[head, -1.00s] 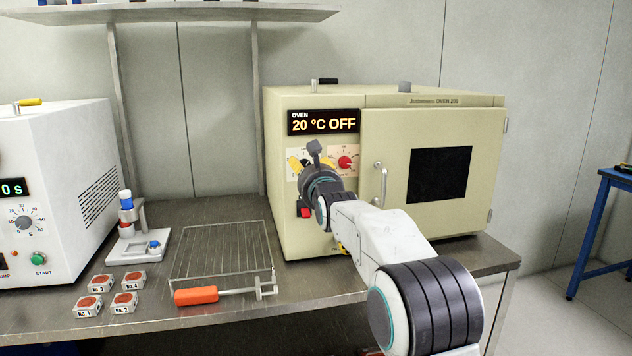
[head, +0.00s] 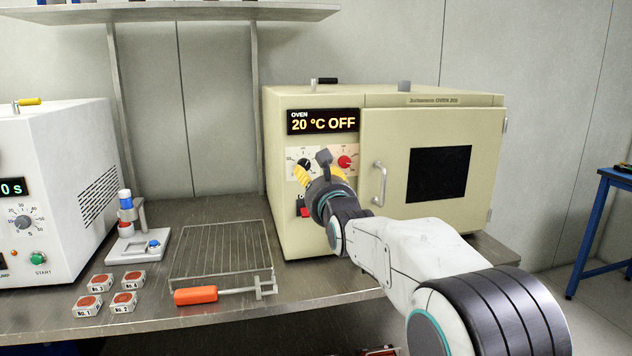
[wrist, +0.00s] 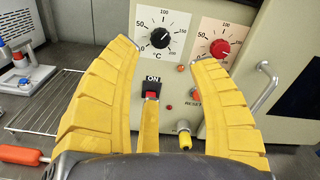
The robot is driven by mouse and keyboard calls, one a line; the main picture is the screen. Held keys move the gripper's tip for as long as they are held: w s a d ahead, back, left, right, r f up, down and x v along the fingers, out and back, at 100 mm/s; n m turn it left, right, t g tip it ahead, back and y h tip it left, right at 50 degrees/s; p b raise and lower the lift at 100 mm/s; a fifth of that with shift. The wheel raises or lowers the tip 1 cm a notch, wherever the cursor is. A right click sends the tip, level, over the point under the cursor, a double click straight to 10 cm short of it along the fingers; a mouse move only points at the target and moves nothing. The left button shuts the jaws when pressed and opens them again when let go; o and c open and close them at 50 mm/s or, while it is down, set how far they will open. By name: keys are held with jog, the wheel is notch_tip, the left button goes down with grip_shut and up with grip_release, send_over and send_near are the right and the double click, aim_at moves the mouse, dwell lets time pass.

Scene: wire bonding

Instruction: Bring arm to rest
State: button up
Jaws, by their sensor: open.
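My gripper (wrist: 168,68) is open and empty, with its yellow fingers spread wide in the wrist view. In the head view my gripper (head: 320,172) is in front of the oven's control panel, partly hidden by my own wrist. The beige oven (head: 435,215) stands on the bench with its door shut, and its display (head: 323,121) reads 20 °C OFF. Between the fingers the wrist view shows a black temperature dial (wrist: 160,40) and a red rocker switch (wrist: 153,85) marked ON. A red dial (wrist: 220,48) sits to their right. I cannot tell whether a finger touches the panel.
A wire rack (head: 222,250) and an orange-handled tool (head: 196,295) lie left of the oven. Several small labelled boxes (head: 124,302) and a small stand (head: 138,250) are further left, beside a white machine (head: 60,190). The oven door handle (head: 380,183) sticks out right of my gripper.

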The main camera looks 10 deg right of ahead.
jog(key=s+f+n+g+p, duration=0.2)
jog(key=s+n+g+p, duration=0.5)
jog(key=s+n, duration=0.8)
jog(key=s+f+n+g+p, duration=0.3)
jog(key=s+n+g+p, duration=0.4)
jog(key=s, duration=2)
jog(key=n+p, duration=0.6)
jog(key=n, duration=0.3)
jog(key=shift+s+g, duration=0.2)
jog(key=shift+g, duration=0.1)
jog(key=shift+w, duration=0.1)
jog(key=shift+c, duration=0.2)
